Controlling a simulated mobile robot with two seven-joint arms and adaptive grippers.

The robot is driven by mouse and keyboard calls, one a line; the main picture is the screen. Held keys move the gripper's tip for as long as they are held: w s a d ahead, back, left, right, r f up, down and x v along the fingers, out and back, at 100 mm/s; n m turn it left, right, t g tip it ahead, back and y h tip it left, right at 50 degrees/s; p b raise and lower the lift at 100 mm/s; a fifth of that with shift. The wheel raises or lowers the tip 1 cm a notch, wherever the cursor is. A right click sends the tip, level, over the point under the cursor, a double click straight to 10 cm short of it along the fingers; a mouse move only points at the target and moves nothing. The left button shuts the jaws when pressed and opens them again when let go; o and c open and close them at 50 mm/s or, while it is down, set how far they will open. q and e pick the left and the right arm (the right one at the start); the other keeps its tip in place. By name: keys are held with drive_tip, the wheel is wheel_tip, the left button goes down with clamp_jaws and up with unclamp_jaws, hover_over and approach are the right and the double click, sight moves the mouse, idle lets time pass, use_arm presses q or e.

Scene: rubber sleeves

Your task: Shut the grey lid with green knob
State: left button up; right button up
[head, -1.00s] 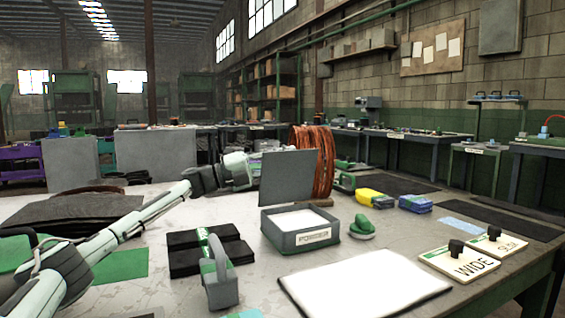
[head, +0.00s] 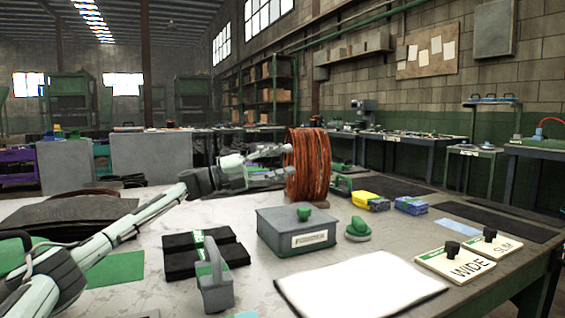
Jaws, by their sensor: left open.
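The grey lid (head: 275,216) lies flat on top of the grey box (head: 310,241), which has a white label on its front. The lid's green knob (head: 304,213) stands upright on it. The box's inside is hidden under the lid. My left gripper (head: 274,164) is open and empty above and behind the box, in front of the copper-coloured coil. It is apart from the lid. My right gripper is not in view.
The copper-coloured coil (head: 310,165) stands behind the box. A green-knobbed piece (head: 358,229) sits just right of it. Black folded sleeves (head: 181,254) and a grey handled block (head: 214,280) lie to the left. A white mat (head: 365,285) lies in front.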

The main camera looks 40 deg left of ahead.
use_arm(q)
drive_tip(key=v, duration=1.2)
idle(0.5)
